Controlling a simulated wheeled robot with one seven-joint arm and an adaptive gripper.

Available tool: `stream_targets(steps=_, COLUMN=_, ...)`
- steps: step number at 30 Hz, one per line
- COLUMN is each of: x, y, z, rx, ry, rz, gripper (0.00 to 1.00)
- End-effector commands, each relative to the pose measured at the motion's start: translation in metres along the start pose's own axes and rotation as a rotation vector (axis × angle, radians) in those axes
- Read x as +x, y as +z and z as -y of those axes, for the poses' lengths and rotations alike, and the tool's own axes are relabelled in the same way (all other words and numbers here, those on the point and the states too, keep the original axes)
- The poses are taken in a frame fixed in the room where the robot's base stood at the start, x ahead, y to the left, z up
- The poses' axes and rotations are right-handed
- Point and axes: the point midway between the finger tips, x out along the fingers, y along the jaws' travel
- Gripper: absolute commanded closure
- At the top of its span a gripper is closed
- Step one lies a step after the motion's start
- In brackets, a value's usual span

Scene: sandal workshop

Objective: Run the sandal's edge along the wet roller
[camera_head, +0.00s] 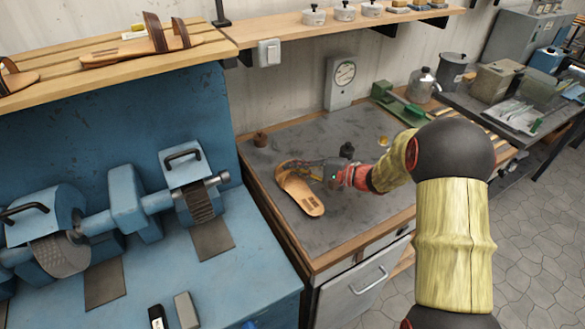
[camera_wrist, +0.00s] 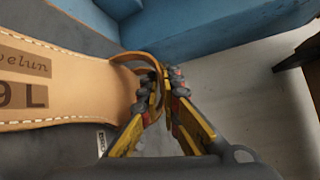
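In the head view my gripper (camera_head: 318,170) reaches the sandal from the right. A green device (camera_head: 405,106) stands at the back right of the bench; I cannot make out a wet roller on it.
A blue machine (camera_head: 125,205) with wheels stands left of the bench. A dark small pot (camera_head: 347,150), a brown pot (camera_head: 260,139) and a dial gauge (camera_head: 342,78) stand around the bench. A shelf above holds other sandals (camera_head: 140,47). The bench's front right is clear.

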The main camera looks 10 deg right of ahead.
Motion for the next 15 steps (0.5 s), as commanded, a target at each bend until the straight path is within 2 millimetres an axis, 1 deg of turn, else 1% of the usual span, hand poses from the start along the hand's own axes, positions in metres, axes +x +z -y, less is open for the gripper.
stream_targets(steps=15, x=0.0096, y=-0.0078, z=0.0058, rx=-0.005, ry=-0.002, rz=-0.001, gripper=1.0)
